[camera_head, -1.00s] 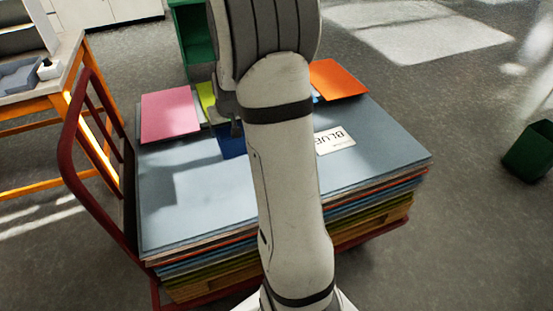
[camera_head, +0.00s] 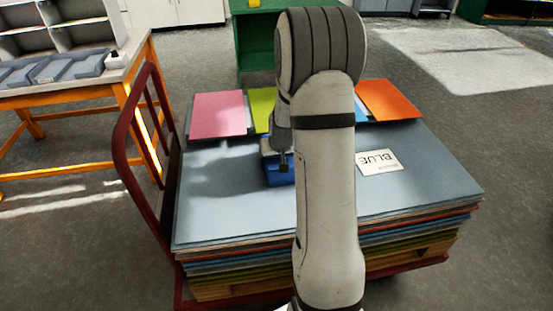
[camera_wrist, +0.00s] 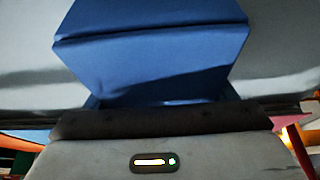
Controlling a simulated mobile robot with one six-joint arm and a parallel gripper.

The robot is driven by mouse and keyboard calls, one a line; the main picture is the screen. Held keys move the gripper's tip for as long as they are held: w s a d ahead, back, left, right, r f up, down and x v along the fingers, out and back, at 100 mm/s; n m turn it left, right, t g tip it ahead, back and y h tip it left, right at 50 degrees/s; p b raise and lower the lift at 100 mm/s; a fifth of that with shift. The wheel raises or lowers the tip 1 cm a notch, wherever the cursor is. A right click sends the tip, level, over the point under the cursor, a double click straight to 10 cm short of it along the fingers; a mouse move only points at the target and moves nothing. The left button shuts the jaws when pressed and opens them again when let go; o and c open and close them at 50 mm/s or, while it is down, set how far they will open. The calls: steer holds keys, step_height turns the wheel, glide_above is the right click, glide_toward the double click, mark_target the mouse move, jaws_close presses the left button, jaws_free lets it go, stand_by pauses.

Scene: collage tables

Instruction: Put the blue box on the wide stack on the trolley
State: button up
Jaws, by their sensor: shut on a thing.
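The wide stack (camera_head: 225,215) of coloured sheets lies on the trolley (camera_head: 120,150) with a grey-blue sheet on top. The blue box (camera_head: 281,179) is over the top sheet, left of a white card marked BLUE (camera_head: 378,162). My gripper (camera_head: 281,158) is shut on the box from above, and my arm hides part of both. The box (camera_wrist: 150,45) fills the upper middle of the wrist view, in front of the gripper's dark pad. I cannot tell whether the box touches the sheet.
Pink (camera_head: 218,114), lime (camera_head: 262,108) and orange (camera_head: 388,101) sheets lie along the stack's far edge. The trolley's red handle rises at the left. An orange-legged table (camera_head: 125,75) with grey trays stands further left. A green cabinet (camera_head: 256,45) stands behind. The front of the top sheet is clear.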

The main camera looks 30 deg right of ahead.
steer(key=shift+f, duration=0.25)
steer(key=o, duration=1)
steer(key=shift+r, duration=0.1)
steer(key=shift+o, duration=0.2)
